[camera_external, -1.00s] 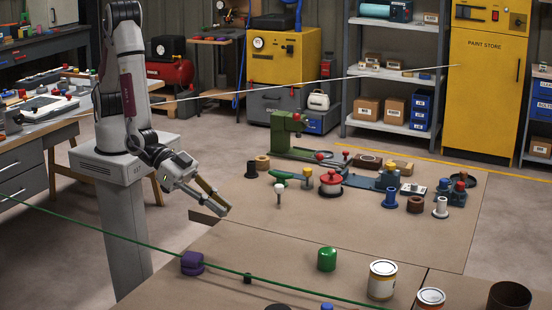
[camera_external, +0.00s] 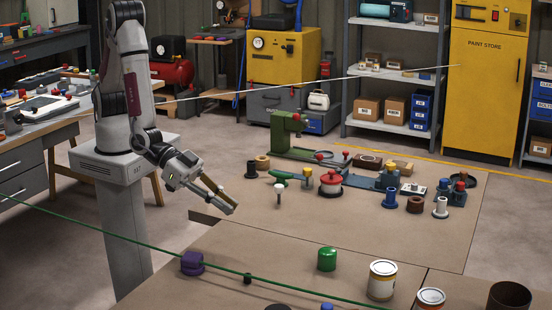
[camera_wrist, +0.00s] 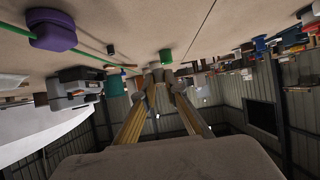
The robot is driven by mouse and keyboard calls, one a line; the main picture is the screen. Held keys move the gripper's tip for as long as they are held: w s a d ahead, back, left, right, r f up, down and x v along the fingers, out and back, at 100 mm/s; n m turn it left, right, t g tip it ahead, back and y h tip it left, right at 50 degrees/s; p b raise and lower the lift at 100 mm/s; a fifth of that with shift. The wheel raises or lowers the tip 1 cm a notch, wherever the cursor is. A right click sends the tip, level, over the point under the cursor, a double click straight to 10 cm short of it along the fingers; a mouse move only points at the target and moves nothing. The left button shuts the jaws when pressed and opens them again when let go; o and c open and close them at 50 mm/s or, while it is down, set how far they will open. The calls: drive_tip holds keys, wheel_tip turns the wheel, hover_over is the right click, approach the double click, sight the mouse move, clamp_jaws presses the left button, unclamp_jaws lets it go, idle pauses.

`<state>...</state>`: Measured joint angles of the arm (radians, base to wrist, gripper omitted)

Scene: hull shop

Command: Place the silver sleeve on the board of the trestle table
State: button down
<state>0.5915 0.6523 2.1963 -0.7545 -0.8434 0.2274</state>
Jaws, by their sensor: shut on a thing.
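My gripper (camera_external: 232,210) hangs low at the left, pointing down and right, near the notched left edge of the brown table board (camera_external: 330,225). In the wrist view its fingers (camera_wrist: 159,78) converge on a small greyish thing at the tips, mostly hidden by them. I cannot tell its full shape. A pale silver, sleeve-like piece with a wide foot (camera_external: 441,207) stands upright at the right of the board, well apart from my gripper. I cannot tell for sure which board belongs to the trestle table.
Purple (camera_external: 192,263) and green (camera_external: 327,259) pieces and a paint can (camera_external: 382,280) stand on the near board. A green line (camera_external: 120,239) crosses in front. A green stand (camera_external: 285,135), a red-topped pot (camera_external: 330,182) and a blue piece (camera_external: 391,197) crowd the far board; its front middle is clear.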

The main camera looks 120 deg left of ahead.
drive_tip(key=w+a+n+y, duration=0.3)
drive_tip(key=a, duration=1.1)
drive_tip(key=s+a+n+g+y, duration=0.1)
drive_tip(key=s+a+n+y, duration=0.1)
drive_tip(key=a, duration=1)
drive_tip(key=s+a+n+g+y, duration=0.2)
drive_tip(key=s+a+n, duration=0.1)
drive_tip(key=a, duration=0.9)
drive_tip(key=s+a+n+g+y, duration=0.2)
drive_tip(key=s+a, duration=0.1)
drive_tip(key=a, duration=0.9)
drive_tip(key=shift+s+r+n+y, duration=0.15)
drive_tip(key=shift+s+n+y, duration=0.15)
drive_tip(key=shift+s, duration=0.1)
drive_tip(key=shift+d, duration=0.1)
hover_over(289, 173)
drive_tip(key=shift+s+a+f, duration=0.1)
drive_tip(key=shift+a+f, duration=0.05)
drive_tip(key=shift+f, duration=1.35)
drive_tip(key=shift+a+f, duration=0.15)
drive_tip(key=shift+f, duration=1.3)
drive_tip(key=shift+f, duration=0.1)
drive_tip(key=shift+f, duration=1.95)
drive_tip(key=shift+f, duration=0.1)
